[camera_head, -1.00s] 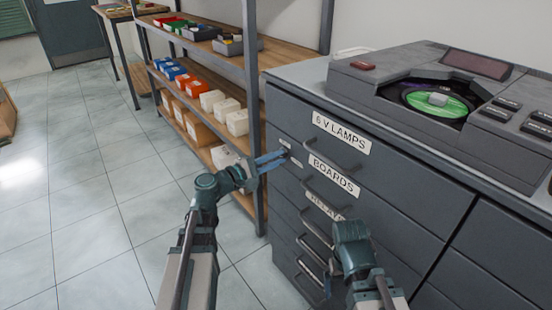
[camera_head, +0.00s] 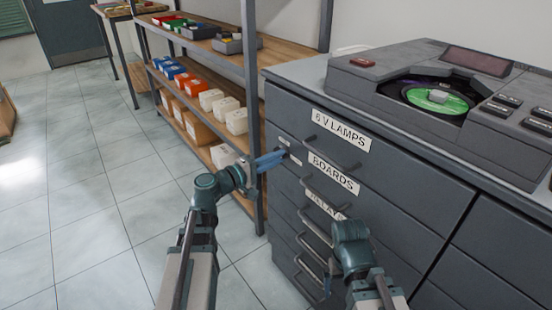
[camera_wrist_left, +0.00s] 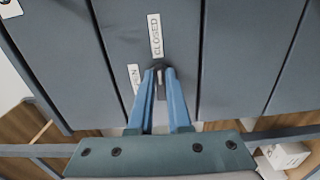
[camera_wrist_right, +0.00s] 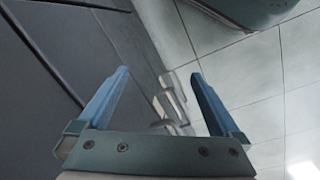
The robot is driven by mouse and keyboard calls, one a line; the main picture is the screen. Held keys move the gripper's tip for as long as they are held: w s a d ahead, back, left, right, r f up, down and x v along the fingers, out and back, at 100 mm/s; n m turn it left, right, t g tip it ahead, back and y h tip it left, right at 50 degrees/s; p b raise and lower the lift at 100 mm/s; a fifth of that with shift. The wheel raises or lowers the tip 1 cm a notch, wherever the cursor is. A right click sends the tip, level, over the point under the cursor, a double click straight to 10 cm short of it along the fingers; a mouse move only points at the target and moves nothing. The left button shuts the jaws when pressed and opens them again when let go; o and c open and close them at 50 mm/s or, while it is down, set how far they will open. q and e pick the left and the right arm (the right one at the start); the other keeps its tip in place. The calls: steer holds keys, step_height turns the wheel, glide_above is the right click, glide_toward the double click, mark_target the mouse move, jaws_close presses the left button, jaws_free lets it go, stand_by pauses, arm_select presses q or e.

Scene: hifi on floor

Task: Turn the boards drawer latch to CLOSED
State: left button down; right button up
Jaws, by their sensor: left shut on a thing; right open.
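The boards drawer (camera_head: 375,205) carries a BOARDS label (camera_head: 334,173) on the grey cabinet front. Its latch (camera_wrist_left: 160,72) is a small dark piece at the drawer's left end, mostly hidden between my left fingers. My left gripper (camera_head: 280,154) is shut on the latch; it also shows in the left wrist view (camera_wrist_left: 161,78). There, a CLOSED label (camera_wrist_left: 155,35) lies straight beyond the fingertips and a partly covered OPEN label (camera_wrist_left: 135,78) lies left of them. The latch's exact angle is hard to tell. My right gripper (camera_wrist_right: 159,73) is open and empty, low beside the cabinet front.
Bar handles (camera_head: 325,195) stick out from the drawers near my arms. A shelf rack post (camera_head: 250,100) stands close behind my left gripper. A player with a green disc (camera_head: 437,100) sits on the cabinet. Tiled floor (camera_head: 90,200) at the left is free.

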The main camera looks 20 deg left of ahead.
arm_select(q)
steer(key=c, duration=0.9)
jaws_free()
steer(key=shift+o, duration=0.2)
